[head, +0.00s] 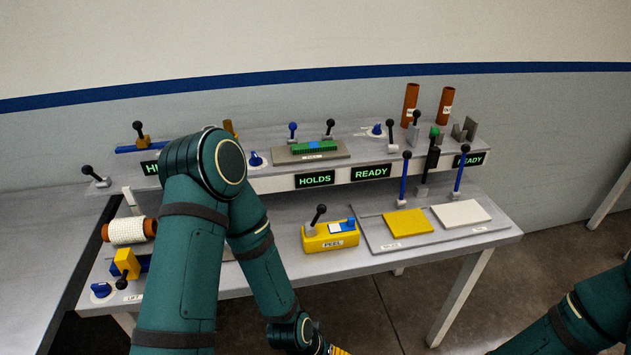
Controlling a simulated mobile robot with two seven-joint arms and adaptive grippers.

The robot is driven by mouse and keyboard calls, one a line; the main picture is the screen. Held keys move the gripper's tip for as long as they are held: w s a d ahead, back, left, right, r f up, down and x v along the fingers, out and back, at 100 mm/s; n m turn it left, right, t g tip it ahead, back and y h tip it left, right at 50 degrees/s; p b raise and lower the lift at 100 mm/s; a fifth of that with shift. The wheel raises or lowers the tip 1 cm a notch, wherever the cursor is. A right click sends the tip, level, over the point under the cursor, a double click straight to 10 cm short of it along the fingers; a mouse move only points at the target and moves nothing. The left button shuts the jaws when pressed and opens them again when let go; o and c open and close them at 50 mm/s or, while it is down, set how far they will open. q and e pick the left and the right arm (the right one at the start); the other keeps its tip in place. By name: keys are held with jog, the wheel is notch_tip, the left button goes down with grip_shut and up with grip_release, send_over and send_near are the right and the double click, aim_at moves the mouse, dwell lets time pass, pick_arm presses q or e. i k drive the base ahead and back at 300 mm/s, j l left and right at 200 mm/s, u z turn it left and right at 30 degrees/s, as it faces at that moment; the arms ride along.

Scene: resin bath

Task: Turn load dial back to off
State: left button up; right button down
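Three blue dials show in the head view. One dial (256,158) is on the upper shelf just right of my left arm, and another (376,129) is further right on the shelf. A third dial (101,289) is on the lower bench at the left, by a small label that seems to read LIFT. I cannot read which one is the load dial. My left arm crosses the middle of the view and bends down to the bottom edge, away from all three dials. Its fingers are out of frame. My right arm shows only at the bottom right corner, without its gripper.
A yellow PEEL box (331,237) with a black-knobbed lever stands on the lower bench. A tray (381,241) holds yellow and white slabs. A white roll (127,231) is at left. Dark signs (315,179) line the shelf front. My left arm hides part of the bench.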

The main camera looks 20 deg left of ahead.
aim_at(255, 160)
jog(key=u, duration=1.05)
jog(key=j+z, duration=0.55)
jog(key=z, duration=0.2)
jog(key=k, duration=0.05)
